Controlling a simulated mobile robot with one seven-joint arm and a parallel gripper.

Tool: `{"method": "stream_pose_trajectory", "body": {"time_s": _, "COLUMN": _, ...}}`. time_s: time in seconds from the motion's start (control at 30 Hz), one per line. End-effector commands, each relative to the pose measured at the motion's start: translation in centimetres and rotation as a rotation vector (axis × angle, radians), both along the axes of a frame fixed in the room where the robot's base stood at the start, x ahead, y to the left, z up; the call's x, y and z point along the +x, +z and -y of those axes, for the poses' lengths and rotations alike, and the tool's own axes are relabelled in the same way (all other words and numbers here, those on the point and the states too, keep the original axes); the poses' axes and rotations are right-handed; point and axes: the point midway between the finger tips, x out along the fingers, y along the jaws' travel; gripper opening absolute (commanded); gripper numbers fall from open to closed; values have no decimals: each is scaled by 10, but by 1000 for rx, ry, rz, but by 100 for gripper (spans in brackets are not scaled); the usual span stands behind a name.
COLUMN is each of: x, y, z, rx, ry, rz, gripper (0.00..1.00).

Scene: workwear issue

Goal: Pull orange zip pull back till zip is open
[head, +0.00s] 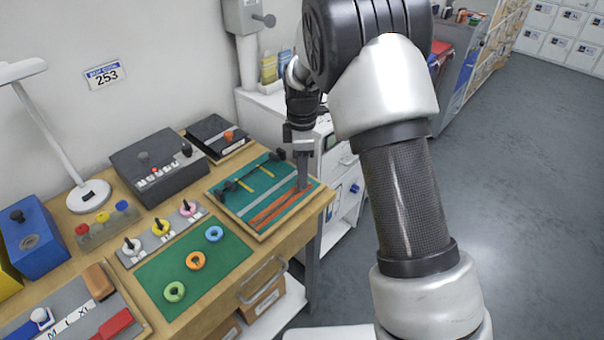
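A wooden-framed teal board (222,203) lies at the right end of the bench. Two orange strips (272,209), which look like the zip, run diagonally across its near right part. I cannot make out a separate orange zip pull; it may be hidden by my gripper. My gripper (303,186) points down at the right end of the orange strips, at or just above the board. Its fingers are seen edge-on and are too small to show whether they are open or shut, or whether they hold anything.
The same board carries a dark bar with black knobs (230,187) and a grey strip. A grey control box (158,168) and a black case (205,131) stand behind it. A green mat with coloured rings (155,282) lies to the left. Open floor is at right.

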Motion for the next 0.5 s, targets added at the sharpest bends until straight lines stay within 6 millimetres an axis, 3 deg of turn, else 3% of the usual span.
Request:
{"method": "stream_pose_trajectory", "body": {"time_s": 0.4, "x": 0, "y": -10, "z": 0, "rx": -1, "ry": 0, "rz": 0, "gripper": 40}}
{"method": "stream_pose_trajectory", "body": {"time_s": 0.5, "x": 0, "y": -10, "z": 0, "rx": -1, "ry": 0, "rz": 0, "gripper": 25}}
